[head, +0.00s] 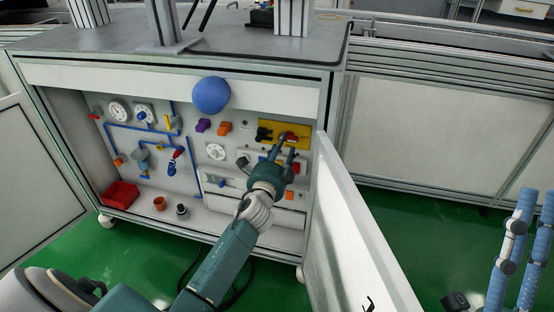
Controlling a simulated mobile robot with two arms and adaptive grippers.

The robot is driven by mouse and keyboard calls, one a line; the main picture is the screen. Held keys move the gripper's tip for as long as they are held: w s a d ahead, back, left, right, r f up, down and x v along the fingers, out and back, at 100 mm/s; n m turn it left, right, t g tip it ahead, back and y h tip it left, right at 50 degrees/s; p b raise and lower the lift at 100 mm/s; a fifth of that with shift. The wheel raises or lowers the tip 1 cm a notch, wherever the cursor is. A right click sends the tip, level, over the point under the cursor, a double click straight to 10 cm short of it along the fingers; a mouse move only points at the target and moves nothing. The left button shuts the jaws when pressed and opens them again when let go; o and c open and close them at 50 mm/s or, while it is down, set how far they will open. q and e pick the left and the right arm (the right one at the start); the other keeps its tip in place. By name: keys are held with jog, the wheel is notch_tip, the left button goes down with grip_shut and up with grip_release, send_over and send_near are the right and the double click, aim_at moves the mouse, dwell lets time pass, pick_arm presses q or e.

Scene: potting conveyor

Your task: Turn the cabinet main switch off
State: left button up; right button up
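The open cabinet holds a yellow plate (276,126) at the upper right of its back panel. A black switch (263,134) is on the plate's left part and a red switch handle (292,137) on its right part. Which one is the main switch is not labelled legibly; the red handle on yellow looks like it. My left gripper (284,150) reaches up into the cabinet, its fingers spread just below and in front of the red handle. They partly cover it, and I cannot tell whether they touch it. My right gripper is not in view.
The open cabinet door (350,230) stands just right of my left arm. A blue ball (211,95) shows at the cabinet's upper edge. Gauges, blue pipes, a red bin (121,194) and small pots are at left inside. Blue jointed links (507,250) stand at lower right.

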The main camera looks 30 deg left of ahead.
pick_arm(q)
jog(key=v, duration=1)
jog(key=shift+s, duration=0.2)
